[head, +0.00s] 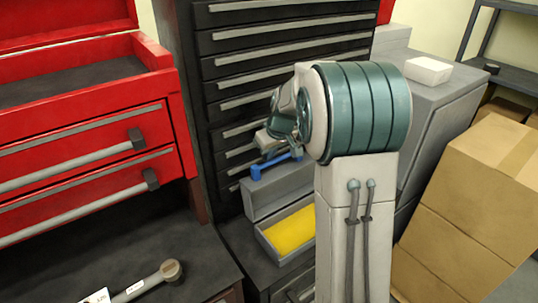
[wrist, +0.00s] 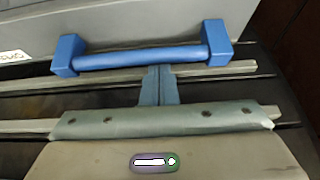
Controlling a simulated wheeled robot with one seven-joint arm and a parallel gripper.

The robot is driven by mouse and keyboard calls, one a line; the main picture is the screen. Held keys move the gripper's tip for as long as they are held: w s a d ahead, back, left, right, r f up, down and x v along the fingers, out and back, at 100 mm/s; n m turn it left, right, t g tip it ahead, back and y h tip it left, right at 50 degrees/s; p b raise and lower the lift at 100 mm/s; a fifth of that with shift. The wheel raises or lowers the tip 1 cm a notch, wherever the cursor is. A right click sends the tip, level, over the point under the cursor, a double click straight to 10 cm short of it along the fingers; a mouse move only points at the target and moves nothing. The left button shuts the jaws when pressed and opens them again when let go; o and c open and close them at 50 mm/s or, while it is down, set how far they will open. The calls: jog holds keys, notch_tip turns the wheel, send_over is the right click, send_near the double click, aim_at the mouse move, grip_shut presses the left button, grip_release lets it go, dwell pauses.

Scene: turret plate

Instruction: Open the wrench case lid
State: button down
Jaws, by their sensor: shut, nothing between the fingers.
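The grey wrench case (head: 262,240) sits on a dark surface, with its yellow lining (head: 292,230) exposed. Its grey lid (head: 280,187) is raised and stands behind the yellow tray; it also shows in the wrist view (wrist: 150,20). The blue handle (head: 275,165) is at the lid's upper edge and spans the wrist view (wrist: 140,56). My gripper (wrist: 158,70) is shut and empty, its fingertips close against the handle's middle; I cannot tell whether they touch. In the head view my arm hides the case's right end.
A dark drawer cabinet (head: 250,60) with grey rails stands right behind the lid. A red tool chest (head: 85,150) is at left, with a wrench (head: 150,280) on the dark bench below. Cardboard boxes (head: 480,190) stand at right.

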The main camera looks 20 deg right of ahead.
aim_at(278, 175)
jog(key=shift+s+d+t+b, duration=0.25)
jog(key=shift+s+b, duration=0.3)
jog(key=shift+b, duration=0.45)
jog(key=shift+s+d+t+b, duration=0.1)
jog(key=shift+s+t+b, duration=0.15)
jog(key=shift+s+b, duration=0.55)
jog(key=shift+s+d+r+b, duration=0.25)
jog(key=shift+s+b, duration=0.2)
jog(key=shift+b, duration=0.2)
jog(key=shift+s, duration=0.15)
jog(key=shift+r, duration=0.2)
